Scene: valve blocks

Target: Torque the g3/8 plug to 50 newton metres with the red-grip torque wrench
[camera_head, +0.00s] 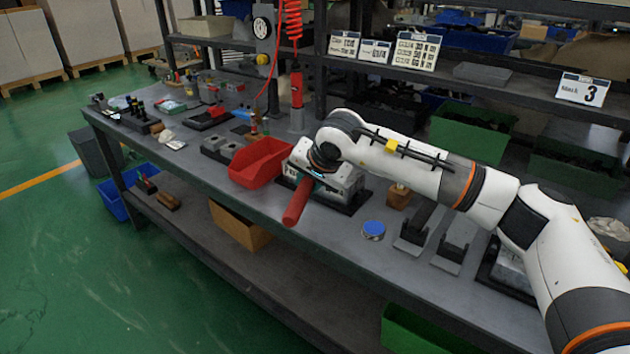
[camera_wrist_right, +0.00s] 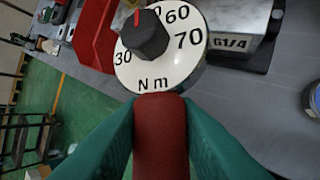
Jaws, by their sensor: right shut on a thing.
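My right gripper (camera_head: 309,178) is shut on the red grip of the torque wrench (camera_head: 297,203), above the front of the bench. In the right wrist view, the green fingers of the right gripper (camera_wrist_right: 160,120) close on both sides of the red grip (camera_wrist_right: 160,145). The wrench's white dial (camera_wrist_right: 188,62), marked N m, shows 30, 60 and 70; the black knob's red mark points up, and the number there is partly cut off. A metal valve block (camera_head: 345,185) stands under my wrist; its label (camera_wrist_right: 229,43) reads G1/4. I cannot make out the g3/8 plug. My left gripper is not in view.
A red bin (camera_head: 260,162) stands left of the block. A blue round tin (camera_head: 373,230) and dark stands (camera_head: 417,230) are to the right. A red air tool (camera_head: 296,90) hangs from a coiled hose behind. The bench's front edge (camera_head: 250,215) is close to the grip.

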